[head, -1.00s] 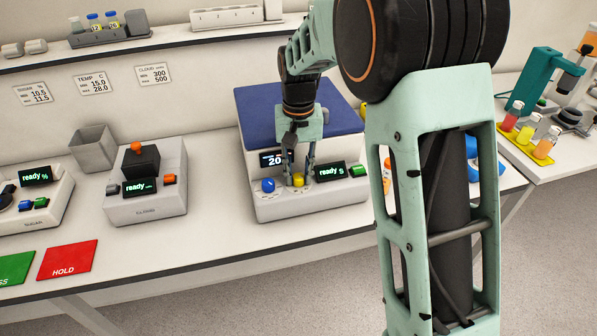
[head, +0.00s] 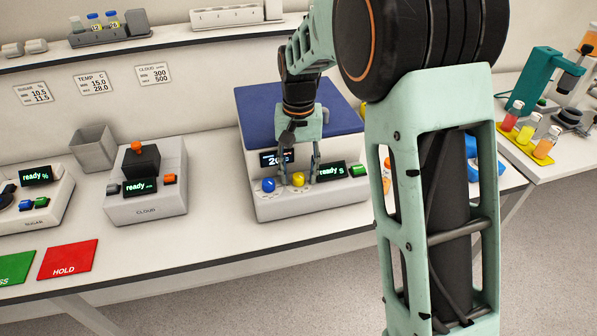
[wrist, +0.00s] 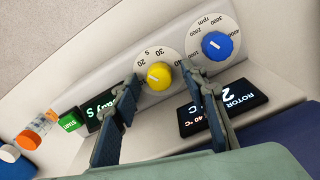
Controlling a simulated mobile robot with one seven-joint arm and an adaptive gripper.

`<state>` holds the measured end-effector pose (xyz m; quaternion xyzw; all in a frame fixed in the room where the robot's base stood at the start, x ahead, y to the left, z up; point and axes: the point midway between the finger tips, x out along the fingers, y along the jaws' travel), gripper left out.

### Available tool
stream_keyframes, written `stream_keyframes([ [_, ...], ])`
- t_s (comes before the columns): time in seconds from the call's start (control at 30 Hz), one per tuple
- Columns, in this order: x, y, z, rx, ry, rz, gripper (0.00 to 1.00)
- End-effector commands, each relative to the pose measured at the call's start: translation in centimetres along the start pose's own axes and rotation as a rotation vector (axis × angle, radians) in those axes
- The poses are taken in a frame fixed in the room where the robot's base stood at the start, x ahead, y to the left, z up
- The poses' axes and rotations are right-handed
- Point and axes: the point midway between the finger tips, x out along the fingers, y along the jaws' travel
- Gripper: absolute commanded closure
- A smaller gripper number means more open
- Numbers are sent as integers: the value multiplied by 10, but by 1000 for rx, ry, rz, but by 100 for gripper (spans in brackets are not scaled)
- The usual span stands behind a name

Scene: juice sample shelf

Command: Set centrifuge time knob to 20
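The yellow knob (wrist: 160,77) sits on a round white dial plate with 20 and 30 marks, on the centrifuge (head: 315,206), a white box with a blue top. A white line shows on the knob, on its side toward the 20 mark. My gripper (head: 299,183) is open, its fingers on either side of the knob, with a gap on both sides in the wrist view (wrist: 158,73). A small screen on the right reads "ready s" (head: 331,171). The rotor screen (wrist: 224,107) is partly hidden by a finger.
A blue rpm knob (head: 268,185) is close beside the yellow one, near one finger. A green start button (head: 360,170) is on the right. The cloud meter (head: 147,205) stands to the left, with a red HOLD mat (head: 68,259) in front.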

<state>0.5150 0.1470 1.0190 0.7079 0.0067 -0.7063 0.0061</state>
Motion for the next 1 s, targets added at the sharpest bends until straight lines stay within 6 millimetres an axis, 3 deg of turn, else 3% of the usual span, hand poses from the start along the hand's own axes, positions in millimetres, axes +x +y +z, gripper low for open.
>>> stream_keyframes([
  [0.27, -9, 0, 0, 0, 1, 0, 60],
  [0.7, -95, 0, -1, 1, 2, -1, 60],
  [1.0, -120, 0, 0, 0, 0, 0, 60],
])
